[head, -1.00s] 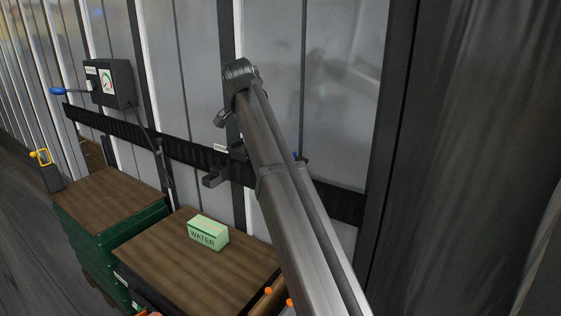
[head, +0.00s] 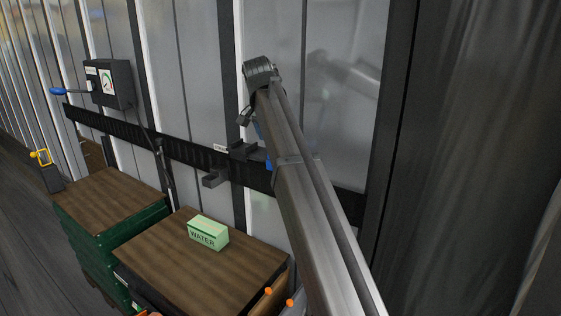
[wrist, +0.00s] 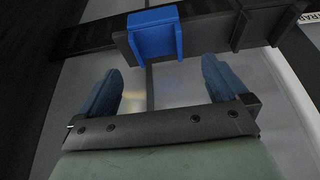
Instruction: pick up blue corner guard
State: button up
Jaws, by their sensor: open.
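The blue corner guard (wrist: 154,38) shows at the top middle of the wrist view. It sits over the edge of a dark holder on the black wall rail. My gripper (wrist: 161,76) is open, with its two blue-grey fingers apart and nothing between them. The fingertips point toward the guard, one to each side of it, and the guard lies beyond them. In the head view, small blue patches show beside my arm near the rail; my arm hides most of this area.
The black rail (head: 190,153) runs along the ribbed wall, with a dark bracket (head: 214,178) on it. A green WATER box (head: 208,233) stands on a brown-topped crate (head: 165,262) below.

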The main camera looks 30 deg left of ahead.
jog(key=shift+s+x, duration=0.2)
jog(key=shift+x, duration=0.95)
jog(key=shift+s+x, duration=0.25)
jog(key=shift+x, duration=0.95)
jog(key=shift+w+d+f, duration=0.1)
jog(key=shift+w+f, duration=0.15)
jog(key=shift+f, duration=0.35)
jog(key=c, duration=1.1)
jog(key=shift+r, duration=0.1)
